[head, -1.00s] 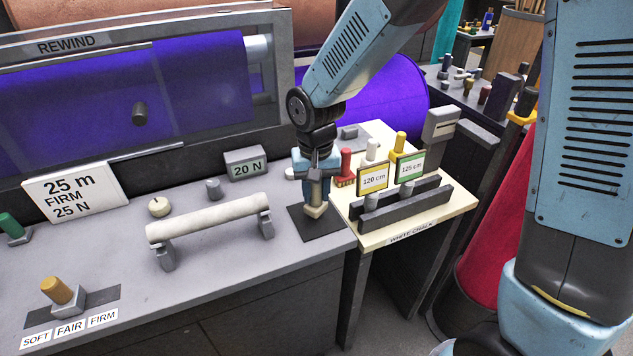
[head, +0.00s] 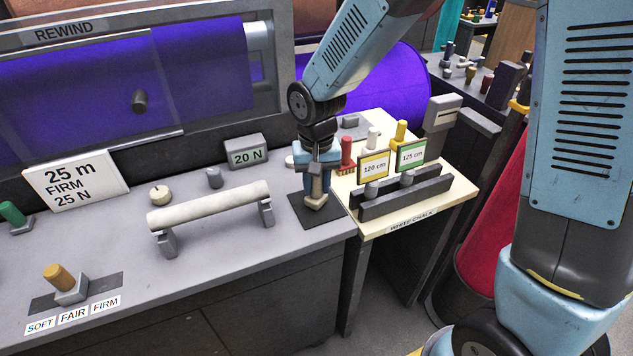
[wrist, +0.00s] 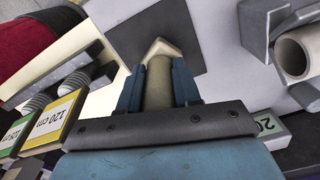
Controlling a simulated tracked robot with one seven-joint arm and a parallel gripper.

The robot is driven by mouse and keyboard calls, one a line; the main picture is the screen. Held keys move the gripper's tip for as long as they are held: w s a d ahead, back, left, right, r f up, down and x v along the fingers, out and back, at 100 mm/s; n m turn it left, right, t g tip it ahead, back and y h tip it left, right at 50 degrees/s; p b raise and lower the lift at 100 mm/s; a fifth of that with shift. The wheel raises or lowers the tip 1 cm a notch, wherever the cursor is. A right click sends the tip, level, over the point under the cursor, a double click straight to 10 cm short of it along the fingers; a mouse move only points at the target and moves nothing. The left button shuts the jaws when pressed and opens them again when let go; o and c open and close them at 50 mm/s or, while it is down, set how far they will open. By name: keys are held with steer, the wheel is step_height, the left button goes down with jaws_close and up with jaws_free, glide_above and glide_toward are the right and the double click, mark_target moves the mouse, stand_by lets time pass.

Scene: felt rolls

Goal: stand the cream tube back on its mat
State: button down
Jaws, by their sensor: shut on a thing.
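The cream tube (head: 316,186) is in my gripper (head: 315,168), close over the dark square mat (head: 303,212) at the right end of the grey bench. In the wrist view my gripper (wrist: 158,95) is shut on the tube (wrist: 158,82), with a blue finger on each side. The tube's paler, angular far end shows against the mat (wrist: 140,22). The tube looks roughly upright in the head view. I cannot tell whether its lower end touches the mat.
A pale roller (head: 208,206) on two grey supports stands left of the mat. To the right, a cream side table (head: 365,228) holds the 120 cm card (head: 373,167), the 125 cm card (head: 411,155), dark rails and a red peg (head: 346,150).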

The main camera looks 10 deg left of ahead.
steer(key=shift+f, duration=0.3)
steer(key=c, duration=0.7)
jaws_free()
step_height(320, 180, up, 14)
steer(key=shift+f, duration=0.15)
stand_by(0.3)
